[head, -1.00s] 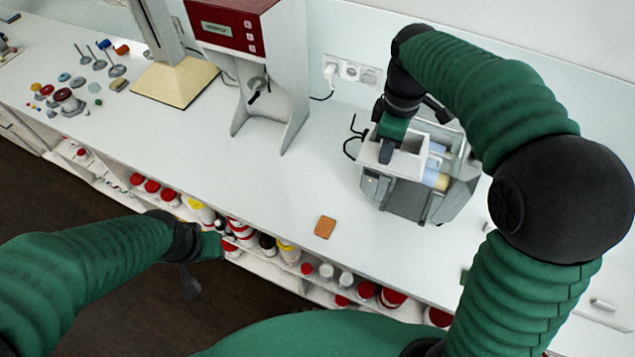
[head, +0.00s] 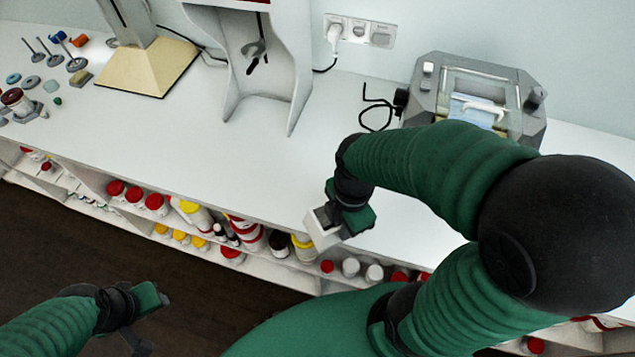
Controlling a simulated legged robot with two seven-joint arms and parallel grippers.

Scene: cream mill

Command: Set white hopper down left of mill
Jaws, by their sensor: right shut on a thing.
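The white hopper (head: 321,229) is a small box-like piece held in my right gripper (head: 336,217), which is shut on it. The hopper is tilted in the picture and shows over the front edge of the white bench; I cannot tell its height. The mill (head: 478,100) is a grey machine with a clear lid at the back right of the bench. My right gripper and the hopper are to the left and front of it. My forearm covers the mill's lower front. My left gripper (head: 153,322) looks open and empty, low at the left over the floor.
The bench (head: 200,140) has clear room left of the mill. A black cable hook (head: 377,115) is beside the mill. A grey-white stand (head: 262,60) and a wooden-based stand (head: 150,75) are at the back. Jars (head: 250,236) fill the shelf below.

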